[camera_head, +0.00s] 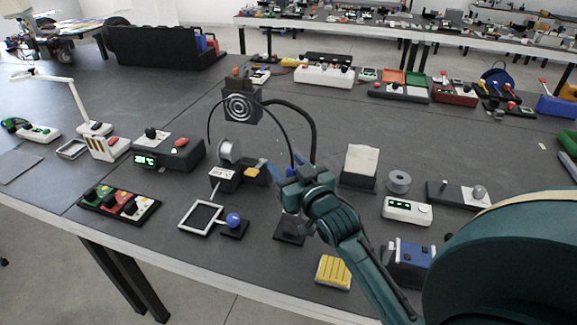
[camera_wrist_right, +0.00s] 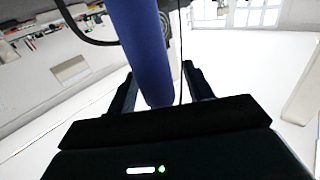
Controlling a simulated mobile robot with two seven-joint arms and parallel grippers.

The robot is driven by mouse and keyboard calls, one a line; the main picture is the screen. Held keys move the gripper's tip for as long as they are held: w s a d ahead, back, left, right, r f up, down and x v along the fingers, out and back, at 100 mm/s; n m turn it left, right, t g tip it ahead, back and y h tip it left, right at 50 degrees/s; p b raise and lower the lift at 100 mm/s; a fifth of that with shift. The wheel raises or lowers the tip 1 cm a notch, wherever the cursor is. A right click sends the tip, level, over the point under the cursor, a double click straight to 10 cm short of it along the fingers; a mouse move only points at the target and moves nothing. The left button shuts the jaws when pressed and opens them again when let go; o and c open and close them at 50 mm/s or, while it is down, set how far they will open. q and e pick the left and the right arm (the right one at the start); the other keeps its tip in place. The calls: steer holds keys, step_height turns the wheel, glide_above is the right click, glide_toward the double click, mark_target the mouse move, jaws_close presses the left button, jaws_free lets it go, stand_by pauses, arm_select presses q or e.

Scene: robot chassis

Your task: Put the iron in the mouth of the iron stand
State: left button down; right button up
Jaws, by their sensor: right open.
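What looks like the iron stand is a dark base (camera_head: 225,179) with a silver ring-like holder (camera_head: 229,150) and a small yellow pad, left of centre in the head view. My right gripper (camera_head: 284,172) is just right of it, above the table. The right wrist view shows a thick blue handle (camera_wrist_right: 143,50), apparently the iron's, between the open fingers (camera_wrist_right: 160,90). A gap shows on the handle's right side. In the head view only a bit of blue shows at the gripper, so the iron's tip and its relation to the stand are hidden. My left gripper is out of view.
A box with a green display (camera_head: 170,154) is left of the stand. A fan-like box (camera_head: 242,107) with black hoses stands behind it. A white frame (camera_head: 200,217), a blue-knobbed block (camera_head: 234,228) and a dark plate (camera_head: 290,230) lie in front. A yellow pad (camera_head: 333,271) is near the edge.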

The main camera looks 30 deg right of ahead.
steer(key=shift+f, duration=0.1)
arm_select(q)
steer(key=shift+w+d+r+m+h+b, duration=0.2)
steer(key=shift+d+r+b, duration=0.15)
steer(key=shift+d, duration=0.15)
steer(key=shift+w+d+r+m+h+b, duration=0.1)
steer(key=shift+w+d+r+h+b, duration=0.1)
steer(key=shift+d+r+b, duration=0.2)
arm_select(e)
steer(key=s+a, duration=0.1)
steer(key=s, duration=1.2)
steer(key=shift+r, duration=0.2)
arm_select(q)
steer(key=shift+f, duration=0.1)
